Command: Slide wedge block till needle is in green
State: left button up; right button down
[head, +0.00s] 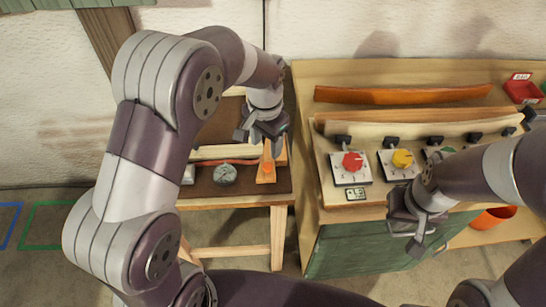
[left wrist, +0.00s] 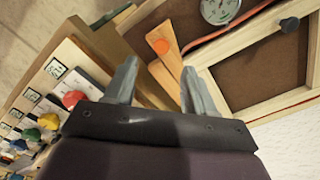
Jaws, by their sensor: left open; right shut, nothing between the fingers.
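The wooden wedge block (head: 267,173) with an orange round spot lies at the right end of the brown board on the low table. It also shows between and beyond my left fingers in the left wrist view (left wrist: 170,66). The round dial gauge (head: 225,174) lies left of the wedge; in the left wrist view the gauge (left wrist: 218,9) is cut by the top edge. Its needle and any green zone are too small to read. My left gripper (head: 262,139) is open and empty, above the board near the wedge. My right gripper (head: 408,240) is shut and empty, before the right bench.
A thin red strip (head: 240,161) runs behind the gauge toward the wedge. The right bench (head: 306,95) carries red (head: 352,162) and yellow (head: 402,158) knobs, a bent orange-brown lath (head: 400,94) and a red bin (head: 521,88). An orange bucket (head: 493,217) stands lower right.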

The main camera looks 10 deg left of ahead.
aim_at(267, 165)
pick_arm(q)
jog(key=f, duration=0.5)
jog(key=w+f, duration=0.1)
jog(key=f, duration=0.2)
jog(key=shift+f, duration=0.1)
jog(key=shift+s+f+p, duration=0.15)
jog(key=shift+f+p, duration=0.15)
jog(key=shift+f, duration=0.25)
grip_shut()
